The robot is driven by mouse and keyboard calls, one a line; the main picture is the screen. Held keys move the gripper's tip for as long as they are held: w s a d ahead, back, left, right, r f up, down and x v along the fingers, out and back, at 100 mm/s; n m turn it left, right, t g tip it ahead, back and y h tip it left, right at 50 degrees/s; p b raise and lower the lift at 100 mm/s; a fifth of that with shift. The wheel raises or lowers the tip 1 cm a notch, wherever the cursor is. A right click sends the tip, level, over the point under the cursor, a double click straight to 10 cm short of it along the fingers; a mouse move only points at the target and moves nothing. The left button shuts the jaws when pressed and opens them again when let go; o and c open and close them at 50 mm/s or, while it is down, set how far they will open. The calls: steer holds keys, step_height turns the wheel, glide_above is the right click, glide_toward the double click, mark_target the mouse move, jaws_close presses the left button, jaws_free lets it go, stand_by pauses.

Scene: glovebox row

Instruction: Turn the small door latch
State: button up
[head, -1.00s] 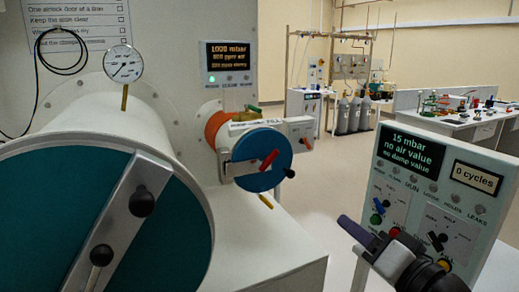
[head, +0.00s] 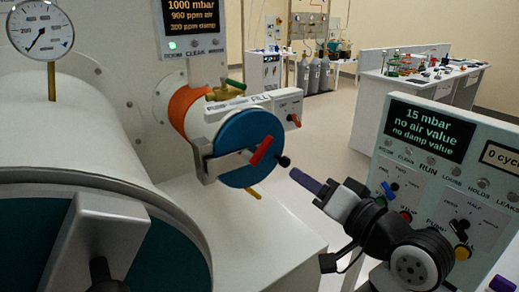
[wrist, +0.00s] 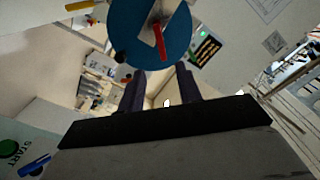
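The small door is a blue disc (head: 236,133) on the end of a short white tube with an orange collar. Its red latch handle (head: 262,150) lies slanted across the disc's face, by a grey bar (head: 226,166). A black knob (head: 283,161) sticks out at the disc's right edge. My gripper (head: 304,180) is right of the door and a little lower, apart from it. In the wrist view the two dark fingers (wrist: 161,84) are spread with nothing between them. The blue disc (wrist: 182,40) and red latch (wrist: 159,42) show beyond the fingertips.
A large teal round door (head: 40,250) with a grey bar and black knob fills the lower left. A control panel (head: 430,135) reading 15 mbar stands at right, behind my arm. A white ledge (head: 245,225) lies below the small door. Benches and gas cylinders stand farther back.

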mark_target(264, 153)
steer(key=p+x, duration=0.3)
steer(key=x, duration=1)
jaws_close()
